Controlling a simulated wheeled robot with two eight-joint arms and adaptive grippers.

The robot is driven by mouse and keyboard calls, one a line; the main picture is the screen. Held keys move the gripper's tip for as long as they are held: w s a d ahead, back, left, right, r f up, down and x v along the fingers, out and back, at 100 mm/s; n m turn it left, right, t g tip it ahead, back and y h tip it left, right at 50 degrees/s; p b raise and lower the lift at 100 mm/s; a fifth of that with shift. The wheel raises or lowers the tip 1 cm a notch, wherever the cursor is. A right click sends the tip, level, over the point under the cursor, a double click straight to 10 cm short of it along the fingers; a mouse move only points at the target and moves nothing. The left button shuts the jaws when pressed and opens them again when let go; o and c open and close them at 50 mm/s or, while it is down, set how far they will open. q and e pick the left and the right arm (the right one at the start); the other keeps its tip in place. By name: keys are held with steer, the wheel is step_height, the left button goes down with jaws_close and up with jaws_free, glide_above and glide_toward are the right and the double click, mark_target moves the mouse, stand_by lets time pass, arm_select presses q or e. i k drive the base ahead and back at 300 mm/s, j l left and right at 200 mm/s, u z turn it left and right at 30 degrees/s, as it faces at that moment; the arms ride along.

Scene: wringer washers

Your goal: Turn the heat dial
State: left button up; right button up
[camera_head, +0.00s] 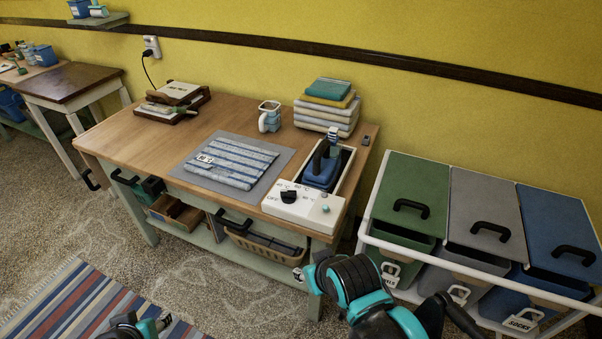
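The heat dial (289,196) is a small black knob on the white control panel (318,214), at the front right corner of the wooden table. Printed marks including OFF and temperatures surround it; its exact setting is too small to tell. A small teal button or lamp (325,209) sits to its right. My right gripper (299,273) is at lower centre, in front of and below the panel, apart from the dial. My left gripper (164,321) is at the bottom edge, far from the dial and partly cut off. The finger opening of both is unclear.
Behind the panel a blue iron (321,170) stands in a tray. A striped folded cloth (232,162) lies on a grey mat (197,142). Folded towels (327,111) and a mug (269,117) stand behind. Lidded bins (413,190) stand close on the right.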

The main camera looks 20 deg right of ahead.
mark_target(288, 197)
steer(key=i+z, duration=0.2)
steer(key=z, duration=0.3)
steer(key=i+j+z, duration=0.15)
steer(key=z, duration=0.3)
steer(key=i+j+z, duration=0.15)
steer(key=z, duration=0.35)
